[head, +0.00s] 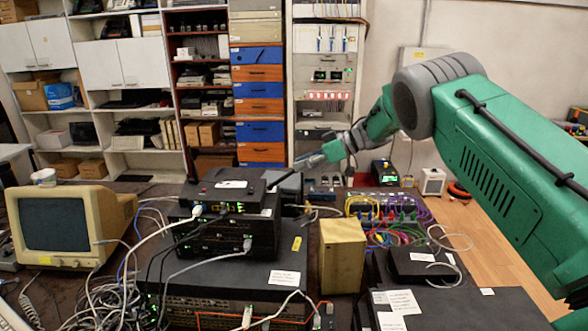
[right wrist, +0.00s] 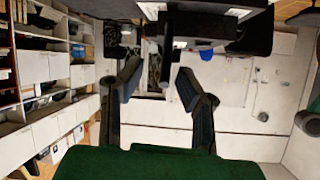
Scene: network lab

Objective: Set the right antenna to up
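A black router (head: 230,192) with green lights sits on top of a stack of black network devices in the head view. A dark stick-like antenna (head: 281,180) rises from its right side, leaning up and to the right. My right gripper (head: 308,160) is just above and beyond this antenna, reaching in from the right. In the right wrist view the fingers of my right gripper (right wrist: 157,75) are spread apart. A dark post (right wrist: 168,48), which looks like the antenna, shows near the fingertips; I cannot tell if they touch. My left gripper is not in view.
A cream monitor (head: 65,225) stands at the left with loose cables beside it. A tan box (head: 342,255) stands right of the stack. Coloured cables (head: 390,208) lie behind it. A black case (head: 410,262) is at the right, under my right arm.

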